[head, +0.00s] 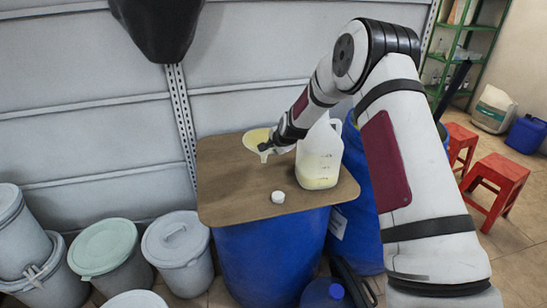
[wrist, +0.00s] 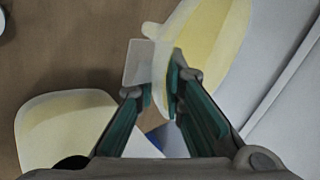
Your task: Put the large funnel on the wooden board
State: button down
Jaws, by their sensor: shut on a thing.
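The large funnel (head: 254,138) is pale yellow with a wide mouth and a short spout. My gripper (head: 268,147) is shut on its edge. In the wrist view the funnel (wrist: 214,40) extends to the upper right from between my fingertips (wrist: 162,88). The brown wooden board (head: 232,190) lies on a blue drum. In the head view the funnel shows over the board's back part, close to the wall. I cannot tell whether it touches the board. Part of the funnel is hidden behind my gripper.
A translucent jug (head: 320,160) with yellowish liquid stands on the board, right of my gripper. A small white cap (head: 278,197) lies near the front. The board's left part is clear. Grey lidded buckets (head: 178,245) stand left; red stools (head: 497,180) stand right.

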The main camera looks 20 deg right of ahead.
jog(key=shift+f+p, duration=0.35)
jog(key=shift+f, duration=1.5)
jog(key=c, duration=1.7)
grip_release()
